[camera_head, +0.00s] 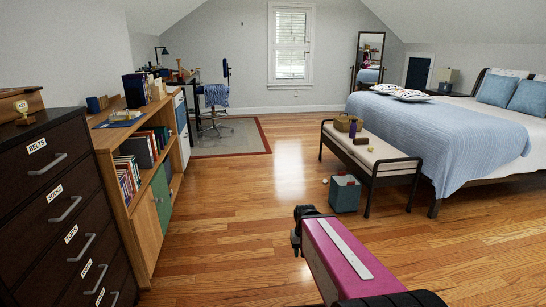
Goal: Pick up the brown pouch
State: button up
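A small dark brown item (361,141) lies on the cushion of the bench (385,160) at the foot of the bed. It may be the brown pouch, but it is too small to be sure. A larger tan-brown bag or basket (345,121) stands behind it on the same bench. My pink arm link reaches in from the bottom, its dark end over the floor well short of the bench. I cannot make out any gripper fingers.
A teal box (345,193) stands on the floor before the bench, with a small pale ball (325,181) near it. A bookshelf (139,212) and dark dresser (62,190) line the left. The wooden floor (245,200) between is open.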

aim_at(357, 141)
jog(key=i, duration=1.8)
jog(key=i+z, duration=0.1)
jog(key=i, duration=0.5)
jog(key=i+j+z, duration=0.15)
jog(key=i, duration=0.45)
jog(key=i+j+z, duration=0.1)
jog(key=i, duration=0.5)
jog(key=i+j+z, duration=0.3)
jog(key=i+z, duration=0.15)
jog(key=i+j+z, duration=0.45)
jog(key=i+j, duration=0.1)
jog(key=i, duration=0.05)
